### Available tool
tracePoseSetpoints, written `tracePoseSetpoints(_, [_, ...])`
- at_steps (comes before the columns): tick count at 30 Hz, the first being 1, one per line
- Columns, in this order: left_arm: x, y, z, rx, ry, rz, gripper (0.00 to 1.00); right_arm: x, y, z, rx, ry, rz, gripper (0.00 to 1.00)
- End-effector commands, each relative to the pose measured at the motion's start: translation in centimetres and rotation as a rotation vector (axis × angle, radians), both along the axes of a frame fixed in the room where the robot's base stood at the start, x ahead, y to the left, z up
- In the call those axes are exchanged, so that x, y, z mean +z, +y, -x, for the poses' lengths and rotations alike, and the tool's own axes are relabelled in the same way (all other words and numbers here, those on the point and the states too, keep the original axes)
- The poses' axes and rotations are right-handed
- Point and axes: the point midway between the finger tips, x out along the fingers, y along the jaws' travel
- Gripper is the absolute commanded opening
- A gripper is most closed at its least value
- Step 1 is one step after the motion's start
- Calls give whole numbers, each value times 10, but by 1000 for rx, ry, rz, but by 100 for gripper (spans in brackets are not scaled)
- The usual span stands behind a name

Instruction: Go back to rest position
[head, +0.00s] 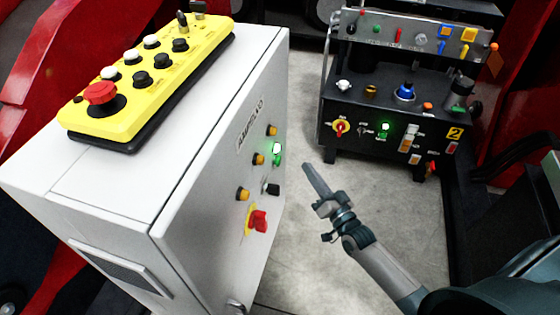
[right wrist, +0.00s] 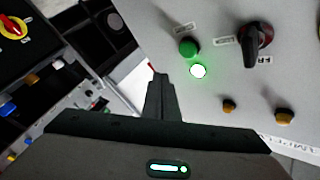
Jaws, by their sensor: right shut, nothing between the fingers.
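My right gripper (head: 308,168) is shut and empty, with its fingers pointing up and left. It is in front of the control panel of the white cabinet (head: 205,165), just right of the lit green lamp (head: 277,148). In the right wrist view, the closed fingertips (right wrist: 160,78) are beside the panel, left of and slightly below a green button (right wrist: 188,47) and the lit lamp (right wrist: 198,71). No contact shows, but the exact gap is hard to tell. My left gripper is not in view.
A yellow pendant (head: 150,70) with a red mushroom button (head: 100,93) lies on the cabinet. A red rotary switch (head: 258,221) sticks out from the panel. A black control console (head: 400,110) stands behind. Bare grey floor (head: 310,250) lies between them. Red machinery (head: 85,40) borders the left.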

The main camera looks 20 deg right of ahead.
Motion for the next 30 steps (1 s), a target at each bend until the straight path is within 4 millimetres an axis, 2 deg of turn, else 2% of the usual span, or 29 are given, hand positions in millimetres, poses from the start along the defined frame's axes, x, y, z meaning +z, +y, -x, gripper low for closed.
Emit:
tracePoseSetpoints(20, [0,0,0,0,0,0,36,-1,2,1,2,6,3,0])
tracePoseSetpoints(26, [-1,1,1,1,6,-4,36,-17,21,12,30,81,50,0])
tracePoseSetpoints(30, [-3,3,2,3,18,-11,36,-41,49,32,75,201,133,0])
